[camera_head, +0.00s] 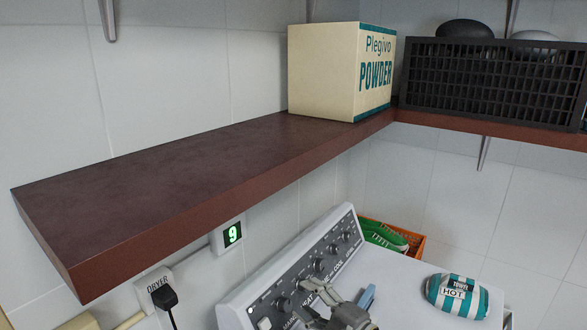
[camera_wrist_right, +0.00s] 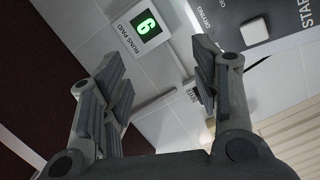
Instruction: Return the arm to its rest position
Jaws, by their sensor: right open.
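My right gripper (camera_head: 335,300) shows at the bottom of the head view, in front of the control panel of a white machine (camera_head: 402,284). In the right wrist view its two dark fingers (camera_wrist_right: 160,85) stand wide apart with nothing between them. I cannot tell from the head view how far it is from the panel. Past the fingers, the wrist view shows the lit green digit display (camera_wrist_right: 147,25) on the tiled wall and a square white button (camera_wrist_right: 254,30) on the grey panel. My left gripper is in neither view.
A dark red-brown shelf (camera_head: 165,175) juts out above the machine's left side. It carries a powder box (camera_head: 325,72), and a black crate (camera_head: 480,80) stands in the corner. A striped rolled towel (camera_head: 458,297) and an orange basket (camera_head: 417,247) with green shoes lie right of the panel.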

